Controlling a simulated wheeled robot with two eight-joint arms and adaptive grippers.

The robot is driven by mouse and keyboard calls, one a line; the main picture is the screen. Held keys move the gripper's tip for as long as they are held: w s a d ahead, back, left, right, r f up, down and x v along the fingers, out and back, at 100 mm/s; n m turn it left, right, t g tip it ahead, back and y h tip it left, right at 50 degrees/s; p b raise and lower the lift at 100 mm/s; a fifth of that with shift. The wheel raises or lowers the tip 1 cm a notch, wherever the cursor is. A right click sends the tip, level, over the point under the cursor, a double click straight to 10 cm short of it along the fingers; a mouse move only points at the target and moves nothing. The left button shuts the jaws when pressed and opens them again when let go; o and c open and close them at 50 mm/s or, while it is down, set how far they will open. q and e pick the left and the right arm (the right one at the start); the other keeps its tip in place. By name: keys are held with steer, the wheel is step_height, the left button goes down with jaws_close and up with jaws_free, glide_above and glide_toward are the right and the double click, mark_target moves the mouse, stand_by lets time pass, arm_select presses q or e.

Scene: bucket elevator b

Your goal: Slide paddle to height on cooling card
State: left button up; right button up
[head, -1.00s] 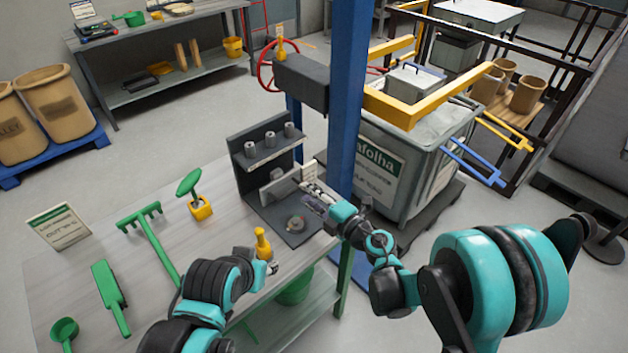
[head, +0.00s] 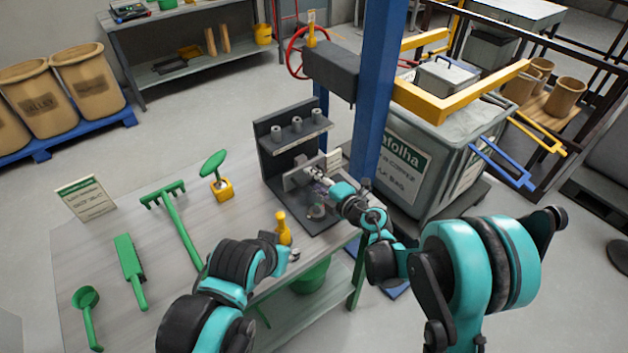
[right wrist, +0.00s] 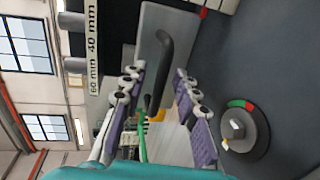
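A dark grey stand (head: 268,142) on the bench has a grey plate-like paddle (head: 297,178) at its front. In the right wrist view, the paddle's plate (right wrist: 153,30) carries a black curved handle (right wrist: 166,55). A scale strip (right wrist: 92,45) beside it reads 40 mm and 60 mm. My right gripper (head: 322,188) is at the paddle; its purple-padded fingers (right wrist: 158,105) are apart, with the handle's end between them and no clear contact. A card with a green header (head: 86,198) stands at the bench's left; its text is illegible. My left gripper (head: 294,255) is low by the bench's front edge, its fingers unclear.
A round knob (right wrist: 245,128) with red and green marks sits on the stand's base. A yellow bottle-shaped item (head: 283,230) stands near my left gripper. Green tools, including a rake (head: 175,215), lie left. A blue post (head: 374,90) rises behind the stand.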

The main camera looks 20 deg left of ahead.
jaws_close()
steer(key=shift+f, duration=0.1)
step_height(320, 180, down, 2)
steer(key=shift+f+b, duration=0.1)
steer(key=shift+b, duration=0.95)
steer(key=shift+r, duration=0.2)
jaws_free()
steer(key=shift+d, duration=0.1)
